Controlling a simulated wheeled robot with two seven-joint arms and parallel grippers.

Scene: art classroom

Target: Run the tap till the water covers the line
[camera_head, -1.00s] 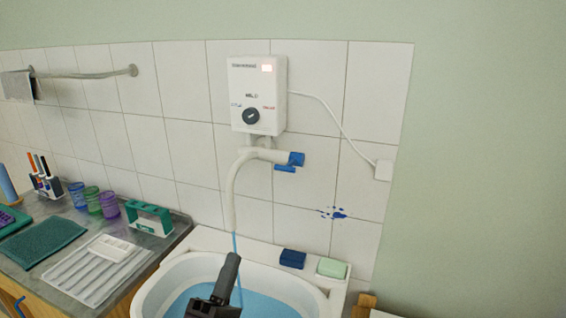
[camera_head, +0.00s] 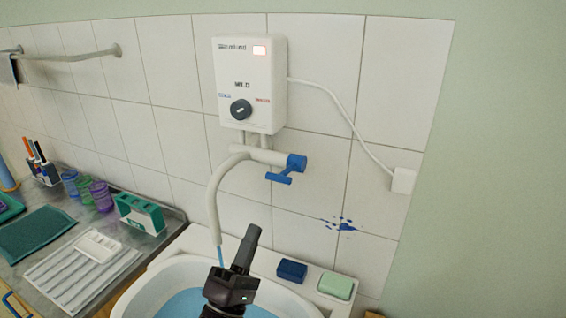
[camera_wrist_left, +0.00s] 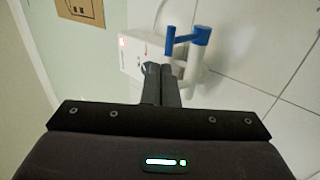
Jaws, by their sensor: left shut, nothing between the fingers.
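The tap is a white curved spout (camera_head: 216,195) under a white water heater (camera_head: 250,85) on the tiled wall. Its blue handle (camera_head: 282,177) is at the right end of the pipe, and it also shows in the left wrist view (camera_wrist_left: 188,38). A thin blue stream (camera_head: 220,256) falls from the spout. Blue water (camera_head: 185,304) lies in the white basin (camera_head: 150,285); no line is visible on the part I see. My left gripper (camera_head: 254,232) is shut and empty, raised over the basin, below the handle and apart from it. My right gripper is out of view.
A dark blue sponge (camera_head: 291,270) and a green soap block (camera_head: 336,285) sit on the basin's back ledge. The counter at left holds cups (camera_head: 101,196), a teal holder (camera_head: 140,213) and a white tray (camera_head: 98,245). A cable runs to a wall box (camera_head: 403,180).

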